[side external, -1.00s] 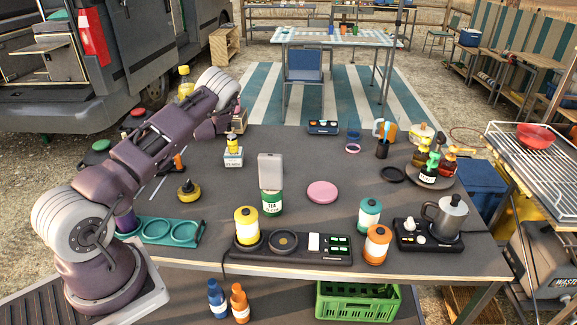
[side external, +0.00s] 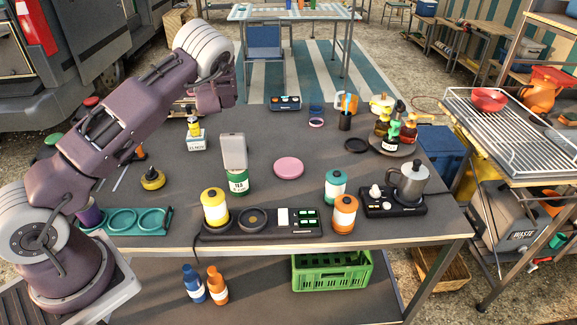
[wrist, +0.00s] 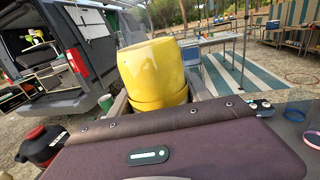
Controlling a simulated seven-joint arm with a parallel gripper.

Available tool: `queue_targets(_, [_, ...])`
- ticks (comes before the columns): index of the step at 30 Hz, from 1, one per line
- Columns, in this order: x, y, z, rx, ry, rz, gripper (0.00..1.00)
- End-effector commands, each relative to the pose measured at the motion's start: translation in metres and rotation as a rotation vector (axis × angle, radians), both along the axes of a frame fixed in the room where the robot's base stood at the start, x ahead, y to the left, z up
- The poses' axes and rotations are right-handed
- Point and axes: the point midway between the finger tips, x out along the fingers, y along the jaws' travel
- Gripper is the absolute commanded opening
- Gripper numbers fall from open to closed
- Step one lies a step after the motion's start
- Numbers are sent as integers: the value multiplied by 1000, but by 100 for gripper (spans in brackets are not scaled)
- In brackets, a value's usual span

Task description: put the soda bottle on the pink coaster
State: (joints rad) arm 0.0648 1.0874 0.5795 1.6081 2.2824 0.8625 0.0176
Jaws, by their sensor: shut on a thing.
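The pink coaster (side external: 289,168) lies flat and bare near the middle of the dark table. In the wrist view my gripper (wrist: 158,92) is shut on a yellow, rounded thing that looks like the soda bottle (wrist: 155,68). Its lower part is hidden behind the gripper body, and no label shows. In the side view my gripper's fingers and the held thing are hidden behind my wrist, which is raised over the table's far left part, away to the left of the coaster.
A green tin with a grey block (side external: 233,152) stands just left of the coaster. In front are a yellow canister (side external: 215,208), a black panel (side external: 262,225), a teal canister (side external: 335,187) and an orange canister (side external: 344,214).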

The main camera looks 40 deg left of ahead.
Motion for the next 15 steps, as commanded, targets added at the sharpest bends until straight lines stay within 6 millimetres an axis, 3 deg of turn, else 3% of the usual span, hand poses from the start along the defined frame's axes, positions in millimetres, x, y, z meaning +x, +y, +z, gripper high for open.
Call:
queue_targets(1, [16, -33, 1, 0, -1, -59, 0])
queue_targets(6, [49, -135, 1, 1, -2, -238, 0])
queue_targets(10, [60, -192, 1, 1, -2, -337, 0])
queue_targets(15, [64, -238, 1, 0, -1, -417, 0])
